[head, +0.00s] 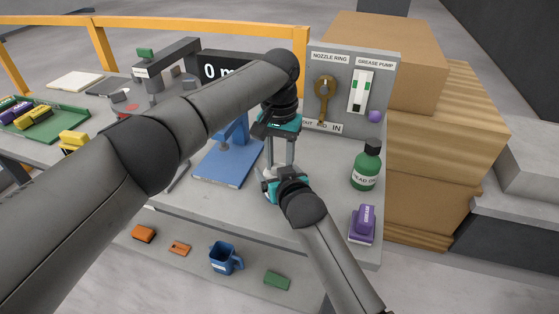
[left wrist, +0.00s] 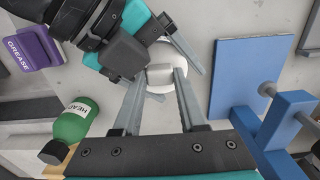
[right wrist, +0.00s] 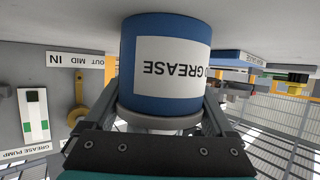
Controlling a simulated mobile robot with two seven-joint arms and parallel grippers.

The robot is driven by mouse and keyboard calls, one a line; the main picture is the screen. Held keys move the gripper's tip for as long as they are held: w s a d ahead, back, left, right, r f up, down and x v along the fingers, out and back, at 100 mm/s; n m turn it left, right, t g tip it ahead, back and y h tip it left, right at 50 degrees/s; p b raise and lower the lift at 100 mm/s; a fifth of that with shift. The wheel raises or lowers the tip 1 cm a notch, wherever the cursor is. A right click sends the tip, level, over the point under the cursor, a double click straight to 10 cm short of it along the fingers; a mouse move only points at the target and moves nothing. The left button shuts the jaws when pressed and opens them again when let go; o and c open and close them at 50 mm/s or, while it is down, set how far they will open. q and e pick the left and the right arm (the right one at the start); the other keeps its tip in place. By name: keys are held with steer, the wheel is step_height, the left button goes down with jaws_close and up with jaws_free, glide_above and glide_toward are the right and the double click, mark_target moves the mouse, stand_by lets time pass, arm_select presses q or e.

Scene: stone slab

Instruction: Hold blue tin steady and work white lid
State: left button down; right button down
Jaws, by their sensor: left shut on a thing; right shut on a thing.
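The blue tin (right wrist: 165,50) fills the upper middle of the right wrist view, its white GREASE label upside down. My right gripper (head: 269,184) is shut on the tin, with a finger at each side. The white lid (right wrist: 160,122) is at the tin's end nearest my right gripper's palm. From above, the lid (left wrist: 180,48) shows as a pale disc with a raised block on it. My left gripper (head: 281,165) points down and is shut on the lid's block. In the head view the grippers hide most of the tin and lid.
A blue press stand (head: 225,165) is left of the grippers. A green bottle (head: 367,166) and a purple grease block (head: 362,224) stand to the right. A panel (head: 345,60) with a brass lever rises behind. Several small items lie along a lower front ledge.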

arm_select(q)
steer(key=shift+r, duration=0.3)
steer(key=shift+d+r, duration=0.2)
steer(key=shift+r, duration=0.7)
arm_select(e)
steer(key=shift+s+d+f, duration=0.1)
steer(key=shift+d+f, duration=0.1)
steer(key=shift+f, duration=0.2)
arm_select(q)
steer(key=shift+r, duration=0.55)
arm_select(e)
steer(key=shift+a, duration=0.1)
arm_select(q)
steer(key=c, duration=0.8)
jaws_free()
steer(key=shift+c, duration=0.2)
steer(key=o, duration=0.5)
steer(key=shift+a+f, duration=0.15)
steer(key=shift+f, duration=0.05)
steer(key=shift+c, duration=0.2)
arm_select(e)
steer(key=shift+r, duration=0.15)
arm_select(q)
step_height(320, 180, up, 12)
arm_select(e)
steer(key=shift+a+r, duration=0.1)
steer(key=shift+r, duration=0.15)
